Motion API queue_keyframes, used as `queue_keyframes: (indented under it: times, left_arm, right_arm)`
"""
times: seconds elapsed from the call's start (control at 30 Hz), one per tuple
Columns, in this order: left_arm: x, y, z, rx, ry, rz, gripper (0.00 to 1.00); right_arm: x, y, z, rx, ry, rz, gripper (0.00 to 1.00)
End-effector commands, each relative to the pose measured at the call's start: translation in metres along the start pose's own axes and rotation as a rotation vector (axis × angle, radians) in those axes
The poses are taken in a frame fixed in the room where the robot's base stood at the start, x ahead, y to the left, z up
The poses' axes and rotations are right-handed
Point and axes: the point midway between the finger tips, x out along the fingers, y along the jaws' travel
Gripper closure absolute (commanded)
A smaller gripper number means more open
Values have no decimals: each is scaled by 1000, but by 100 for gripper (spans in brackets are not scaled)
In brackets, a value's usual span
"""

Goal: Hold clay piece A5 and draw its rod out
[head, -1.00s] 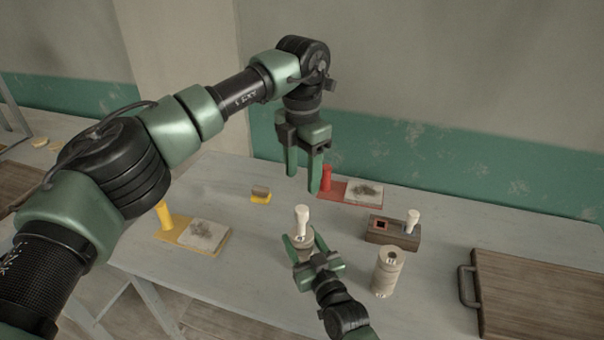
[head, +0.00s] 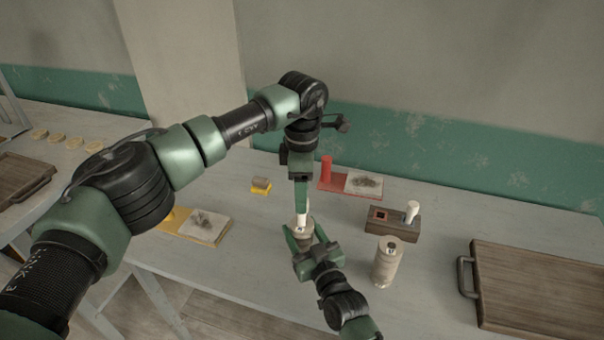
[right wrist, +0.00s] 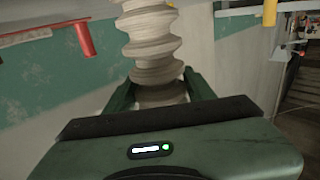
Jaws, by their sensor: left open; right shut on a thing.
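The clay piece (head: 299,238), pale and ridged, stands between the fingers of my right gripper (head: 303,231). That gripper is shut on it, and the ridged clay (right wrist: 152,45) fills the space between its fingers in the right wrist view. No A5 mark is readable. A white rod (head: 302,218) sticks up from the top of the clay piece. My left gripper (head: 301,206) is over the rod, pointing down, with its fingers at the rod's upper part. It is open; the fingers overlap in the head view, so contact with the rod cannot be told.
Another ridged clay cylinder (head: 387,264) stands close on the right. A brown block (head: 394,230) behind it holds a white rod (head: 412,211) beside a red-edged square hole. A wooden board (head: 545,285) lies far right. A red stand (head: 326,180) and yellow stand (head: 176,228) carry slabs.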

Motion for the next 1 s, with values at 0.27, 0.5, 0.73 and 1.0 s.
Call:
queue_keyframes:
  times: [0.27, 0.5, 0.73, 1.0]
  left_arm:
    - [38, 0, 0, 0, -1, -1, 46]
    - [47, 0, 0, 0, 0, 1, 46]
    - [46, 0, 0, 0, 0, 1, 60]
    - [46, 0, 0, 0, 0, 1, 91]
  right_arm:
    - [0, 0, 2, -1, -3, 0, 100]
    - [0, 0, 2, -1, -3, 0, 100]
    - [0, 0, 2, -1, -3, 0, 100]
    - [0, 0, 2, -1, -3, 0, 100]
